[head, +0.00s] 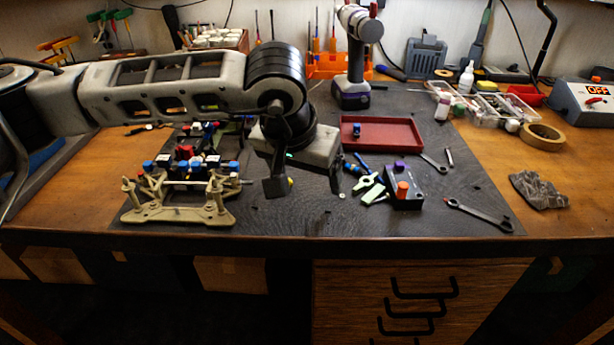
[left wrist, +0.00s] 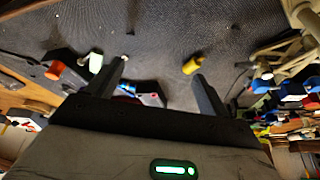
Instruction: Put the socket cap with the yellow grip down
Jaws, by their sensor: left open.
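The socket cap with the yellow grip (left wrist: 192,66) shows in the left wrist view, apparently lying on its side on the dark mat (left wrist: 160,25). It is just beyond my gripper's fingertips, closer to the right-hand finger in that view. In the head view only a small yellow bit of it (head: 291,181) shows beside a finger. My left gripper (head: 306,186) is open, pointing down low over the mat, with nothing between its fingers; it also shows in the left wrist view (left wrist: 160,70). My right gripper is not in view.
A beige car chassis (head: 178,213) stands left of my gripper. To its right are a dark box with an orange knob (head: 403,193), pale green clamps (head: 366,187) and a wrench (head: 478,214). A red tray (head: 382,145) lies behind. The front middle mat is clear.

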